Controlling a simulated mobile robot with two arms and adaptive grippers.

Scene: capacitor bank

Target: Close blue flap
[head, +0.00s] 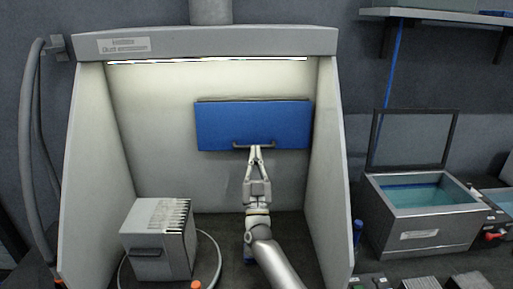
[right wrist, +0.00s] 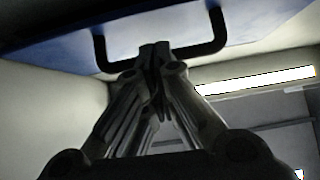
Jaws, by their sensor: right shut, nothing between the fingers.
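The blue flap (head: 252,122) is on the back wall of the grey hood, with a dark bar handle (head: 240,146) along its lower edge. In the right wrist view the flap (right wrist: 255,22) and its handle (right wrist: 98,50) show at the top. My right gripper (head: 255,149) reaches up to the flap's lower edge at the handle. Its fingertips (right wrist: 155,48) are together with nothing between them, and overlap the handle's bar in the picture. I cannot tell if they touch it. My left gripper is not in view.
A grey ribbed box (head: 150,250) with a handle stands on the hood floor at left, beside a hose (head: 217,250). The hood's side walls (head: 328,165) flank my arm. An open bath of teal liquid (head: 425,195) stands outside at right. A light strip (head: 205,60) runs along the top.

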